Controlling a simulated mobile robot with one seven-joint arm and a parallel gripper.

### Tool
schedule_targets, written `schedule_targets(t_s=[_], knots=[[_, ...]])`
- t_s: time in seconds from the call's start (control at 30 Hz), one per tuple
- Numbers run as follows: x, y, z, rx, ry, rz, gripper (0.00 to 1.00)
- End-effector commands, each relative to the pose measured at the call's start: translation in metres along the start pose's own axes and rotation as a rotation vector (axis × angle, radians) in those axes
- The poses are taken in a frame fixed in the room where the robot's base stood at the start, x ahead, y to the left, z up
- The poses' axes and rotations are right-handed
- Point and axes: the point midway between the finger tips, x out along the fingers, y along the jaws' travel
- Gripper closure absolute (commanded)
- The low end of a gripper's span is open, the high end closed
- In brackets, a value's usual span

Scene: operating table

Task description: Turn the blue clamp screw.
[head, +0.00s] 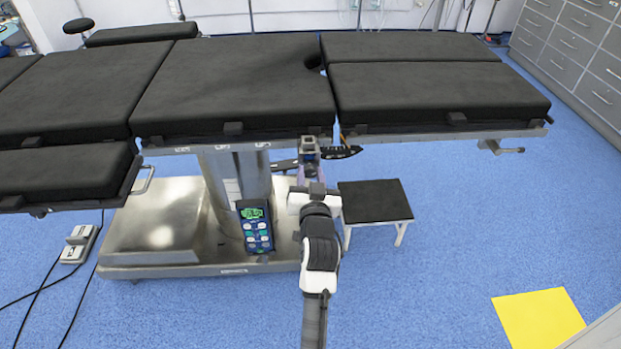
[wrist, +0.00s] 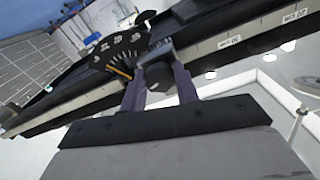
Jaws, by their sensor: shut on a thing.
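My gripper (head: 309,172) is in front of the table's side rail, below the edge of the black padding. In the wrist view its two purple-grey fingers (wrist: 158,88) stand either side of a dark rounded knob, the clamp screw (wrist: 158,74), and are shut on it. The knob looks nearly black here, and its blue colour does not show. Above the knob is the grey clamp body (wrist: 156,52), at the rail; the clamp (head: 309,147) also shows in the head view. My gripper hides the screw in the head view.
The operating table (head: 235,85) spans the view above my gripper. A black-topped step stool (head: 375,201) stands close right. A handset (head: 255,228) hangs left. A yellow sheet (head: 540,318) lies on open blue floor.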

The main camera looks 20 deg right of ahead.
Motion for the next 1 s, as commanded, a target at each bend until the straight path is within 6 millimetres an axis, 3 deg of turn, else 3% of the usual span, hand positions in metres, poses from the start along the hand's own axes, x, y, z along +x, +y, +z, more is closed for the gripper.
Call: schedule_targets(t_s=[1.0], knots=[[0.0006,0.0000,-0.0020,-0.959,0.006,0.002,0.92]])
